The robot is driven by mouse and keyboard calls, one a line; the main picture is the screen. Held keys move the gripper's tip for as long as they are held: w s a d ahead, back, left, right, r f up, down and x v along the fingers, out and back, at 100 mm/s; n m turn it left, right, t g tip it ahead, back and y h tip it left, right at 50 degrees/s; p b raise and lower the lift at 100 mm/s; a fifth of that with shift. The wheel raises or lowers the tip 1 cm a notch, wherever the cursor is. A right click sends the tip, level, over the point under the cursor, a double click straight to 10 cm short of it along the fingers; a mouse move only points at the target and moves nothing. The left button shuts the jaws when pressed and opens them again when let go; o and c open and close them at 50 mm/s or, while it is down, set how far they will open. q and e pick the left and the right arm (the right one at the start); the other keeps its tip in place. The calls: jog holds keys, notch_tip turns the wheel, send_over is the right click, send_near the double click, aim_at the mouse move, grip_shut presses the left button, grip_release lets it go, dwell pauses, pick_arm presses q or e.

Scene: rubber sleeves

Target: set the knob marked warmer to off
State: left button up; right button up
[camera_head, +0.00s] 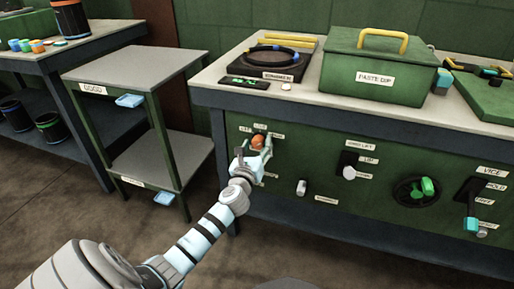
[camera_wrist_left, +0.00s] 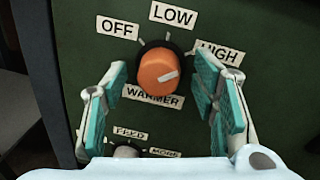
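The orange warmer knob (camera_wrist_left: 158,72) sits on the green panel above the WARMER label (camera_wrist_left: 153,96). Labels OFF (camera_wrist_left: 118,27), LOW (camera_wrist_left: 172,14) and HIGH (camera_wrist_left: 219,53) stand around it. Its white mark lies on its right side, tilted slightly up, toward the HIGH side. In the head view the knob (camera_head: 258,141) shows just beyond my left gripper (camera_head: 254,151). In the left wrist view my left gripper (camera_wrist_left: 163,103) is open, with one teal-padded finger on each side of the knob and gaps between. My right gripper is out of view.
A smaller knob (camera_wrist_left: 126,151) with FEED and MORE labels lies below. The panel also carries a white-tipped lever (camera_head: 349,172), a black handwheel with green grip (camera_head: 416,190) and the vice lever (camera_head: 471,222). The bench top (camera_head: 312,98) overhangs the panel.

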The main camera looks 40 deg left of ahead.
pick_arm(q)
jog(key=c, duration=1.1)
